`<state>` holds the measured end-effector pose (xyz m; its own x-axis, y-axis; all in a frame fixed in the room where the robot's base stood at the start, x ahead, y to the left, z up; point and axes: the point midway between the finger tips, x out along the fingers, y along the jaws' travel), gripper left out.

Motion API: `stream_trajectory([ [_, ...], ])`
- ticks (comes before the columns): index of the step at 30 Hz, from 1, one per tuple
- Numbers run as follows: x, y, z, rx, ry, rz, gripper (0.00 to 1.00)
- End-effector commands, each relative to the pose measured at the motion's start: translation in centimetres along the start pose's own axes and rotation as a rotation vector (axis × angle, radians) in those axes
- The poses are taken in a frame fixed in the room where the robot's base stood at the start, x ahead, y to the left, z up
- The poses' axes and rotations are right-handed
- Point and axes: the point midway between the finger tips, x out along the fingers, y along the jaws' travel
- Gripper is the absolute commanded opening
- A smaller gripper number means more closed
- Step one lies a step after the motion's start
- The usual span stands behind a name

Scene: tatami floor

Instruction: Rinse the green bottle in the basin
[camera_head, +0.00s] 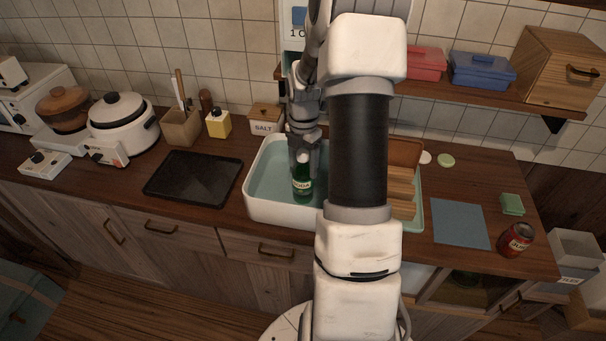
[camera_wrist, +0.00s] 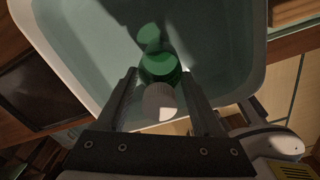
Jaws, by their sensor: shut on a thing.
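The green bottle (camera_head: 302,185) has a pale cap and a label reading "SODA". It is upright in the basin (camera_head: 257,207), a white-rimmed tub with a pale blue-green inside. My gripper (camera_head: 303,154) comes down from above and is shut on the bottle near its top. In the wrist view the green bottle (camera_wrist: 160,68) and its whitish cap sit between the two fingers of my gripper (camera_wrist: 158,100), over the basin (camera_wrist: 215,75). A green reflection shows below the bottle. I cannot tell whether its base touches the basin floor. My arm hides the basin's right part.
A black tray (camera_head: 193,179) lies left of the basin. A wooden rack (camera_head: 402,185) stands at its right, partly behind my arm. Farther right are a blue cloth (camera_head: 460,223), a green sponge (camera_head: 512,204) and a red can (camera_head: 516,239). A shelf (camera_head: 450,92) with boxes hangs above.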

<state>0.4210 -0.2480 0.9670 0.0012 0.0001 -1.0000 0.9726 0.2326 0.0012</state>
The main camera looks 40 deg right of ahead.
Motion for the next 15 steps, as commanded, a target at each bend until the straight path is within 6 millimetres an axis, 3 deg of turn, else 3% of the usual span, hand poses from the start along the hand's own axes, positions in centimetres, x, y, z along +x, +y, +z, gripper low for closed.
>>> stream_trajectory([
  [15, 0.0, -2.2, 1.1, 0.0, 0.0, 0.0, 0.0],
])
